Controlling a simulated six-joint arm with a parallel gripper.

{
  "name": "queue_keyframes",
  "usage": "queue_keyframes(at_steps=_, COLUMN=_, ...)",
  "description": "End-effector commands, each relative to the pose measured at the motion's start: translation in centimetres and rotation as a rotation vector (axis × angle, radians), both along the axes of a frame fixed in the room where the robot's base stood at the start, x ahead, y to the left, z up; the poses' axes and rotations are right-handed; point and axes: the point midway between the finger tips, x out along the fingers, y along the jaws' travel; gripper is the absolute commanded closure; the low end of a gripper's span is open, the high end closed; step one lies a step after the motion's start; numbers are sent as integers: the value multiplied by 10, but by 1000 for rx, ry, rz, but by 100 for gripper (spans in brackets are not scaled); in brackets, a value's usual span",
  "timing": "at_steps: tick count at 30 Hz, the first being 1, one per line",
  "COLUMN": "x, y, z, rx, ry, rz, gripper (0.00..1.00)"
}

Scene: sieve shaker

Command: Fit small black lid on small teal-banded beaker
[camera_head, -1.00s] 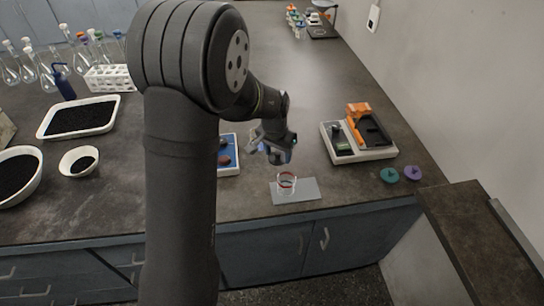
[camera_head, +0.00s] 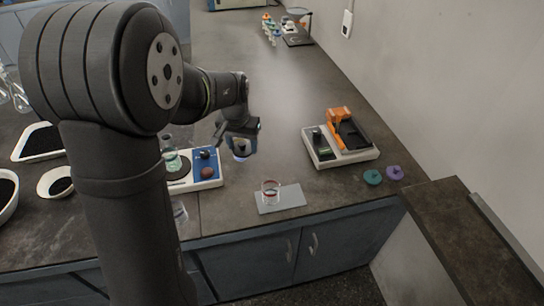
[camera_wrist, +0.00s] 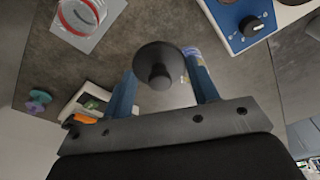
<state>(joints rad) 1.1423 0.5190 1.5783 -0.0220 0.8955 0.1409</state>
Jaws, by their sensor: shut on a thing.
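My gripper (camera_head: 240,152) is above the bench between the blue-and-white hotplate and the grey mat. In the wrist view my gripper (camera_wrist: 161,72) is shut on the small black lid (camera_wrist: 155,62), a round disc with a knob. A glass vessel with a teal part (camera_head: 173,162) stands on the hotplate's round plate, beside my arm. Another glass (camera_head: 180,212) is partly hidden by my arm near the bench's front; its band colour is unclear. A red-ringed beaker (camera_head: 271,190) stands on the mat; it also shows in the wrist view (camera_wrist: 80,14).
The hotplate (camera_head: 210,168) lies left of my gripper, with dark knobs. The grey mat (camera_head: 293,200) lies near the front edge. Middle bench is clear.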

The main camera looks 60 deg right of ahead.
Motion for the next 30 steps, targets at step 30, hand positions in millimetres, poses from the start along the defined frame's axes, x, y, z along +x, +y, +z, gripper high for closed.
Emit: queue_keyframes(at_steps=30, x=210, y=107, z=23, rx=2, ry=-2, rz=327, gripper=67)
